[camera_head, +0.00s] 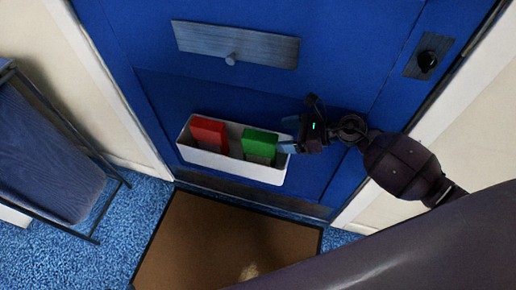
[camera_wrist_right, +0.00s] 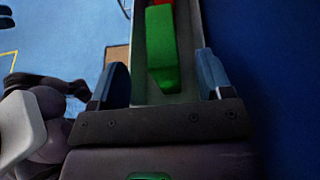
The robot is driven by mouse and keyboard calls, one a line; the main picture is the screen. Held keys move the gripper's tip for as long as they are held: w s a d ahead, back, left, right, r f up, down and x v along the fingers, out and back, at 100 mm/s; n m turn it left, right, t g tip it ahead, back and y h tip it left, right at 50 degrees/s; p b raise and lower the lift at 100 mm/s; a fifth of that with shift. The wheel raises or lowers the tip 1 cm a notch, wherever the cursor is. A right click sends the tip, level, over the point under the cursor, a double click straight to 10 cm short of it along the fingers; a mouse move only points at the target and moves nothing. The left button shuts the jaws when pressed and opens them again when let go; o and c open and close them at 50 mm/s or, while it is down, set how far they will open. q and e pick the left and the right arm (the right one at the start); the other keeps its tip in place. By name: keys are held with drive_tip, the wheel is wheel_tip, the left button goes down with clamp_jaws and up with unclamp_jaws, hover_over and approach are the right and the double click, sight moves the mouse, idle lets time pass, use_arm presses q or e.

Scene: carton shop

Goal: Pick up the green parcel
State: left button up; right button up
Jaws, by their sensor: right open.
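The green parcel (camera_head: 260,144) stands in the right part of a white box (camera_head: 232,164) on the blue door. It also shows in the right wrist view (camera_wrist_right: 161,48), between the two fingers and ahead of them, not visibly gripped. A red parcel (camera_head: 209,132) stands in the left part of the same box. My right gripper (camera_head: 287,134) is open at the right end of the box, close beside the green parcel. In the right wrist view its fingers (camera_wrist_right: 162,82) are wide apart, one on each side of the box.
The blue door has a mail plate (camera_head: 200,42) above the box and a dark knob (camera_head: 427,60) at the upper right. A brown doormat (camera_head: 215,245) lies below on blue carpet. A blue chair (camera_head: 45,150) stands at the left.

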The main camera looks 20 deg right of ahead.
sight(263, 137)
drive_tip(key=shift+b+x, duration=0.4)
drive_tip(key=shift+x, duration=2.9)
drive_tip(key=shift+s+d+f, duration=0.1)
clamp_jaws()
